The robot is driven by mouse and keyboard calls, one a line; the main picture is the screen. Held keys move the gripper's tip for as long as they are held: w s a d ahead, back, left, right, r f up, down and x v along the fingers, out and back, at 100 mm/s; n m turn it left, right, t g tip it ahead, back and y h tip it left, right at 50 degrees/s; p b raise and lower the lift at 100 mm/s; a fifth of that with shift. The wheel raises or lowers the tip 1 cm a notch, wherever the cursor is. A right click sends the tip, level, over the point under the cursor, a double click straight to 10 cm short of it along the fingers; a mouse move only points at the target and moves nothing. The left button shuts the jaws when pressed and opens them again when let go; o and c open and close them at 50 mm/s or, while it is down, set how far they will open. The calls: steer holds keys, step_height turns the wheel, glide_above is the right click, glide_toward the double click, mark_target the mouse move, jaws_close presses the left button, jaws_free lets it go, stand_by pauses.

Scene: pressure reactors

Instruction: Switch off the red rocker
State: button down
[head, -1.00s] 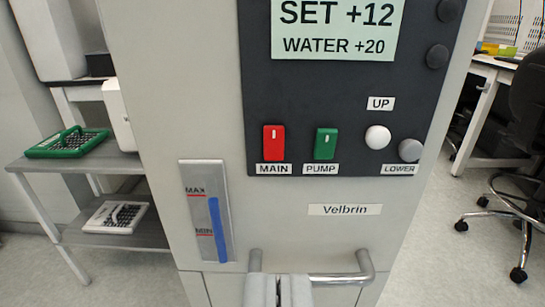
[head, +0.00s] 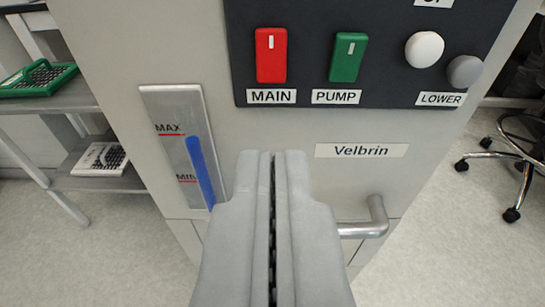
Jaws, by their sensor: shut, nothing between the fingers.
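The red rocker (head: 271,55) sits on the dark control panel (head: 312,20), above a label reading MAIN. It has a white mark on its upper part. The green rocker (head: 348,58), labelled PUMP, is just to its right. My gripper (head: 272,156) is shut and empty, its fingertips below the MAIN label in the picture and apart from the red rocker. No part of the red rocker is hidden.
A white button (head: 424,49) and a grey button (head: 464,72) are right of the rockers. A level gauge (head: 168,118) is at left. A metal handle (head: 375,222) is partly behind my gripper. A side shelf (head: 40,104) holds a green rack (head: 38,80).

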mark_target(272, 77)
steer(key=w, duration=0.4)
steer(key=w+f, duration=0.1)
steer(key=w, duration=0.2)
steer(key=w+f, duration=0.1)
steer(key=w, duration=0.3)
steer(key=shift+w, duration=0.35)
steer(key=shift+w+f, duration=0.15)
steer(key=shift+w, duration=0.05)
steer(key=shift+s+f, duration=0.1)
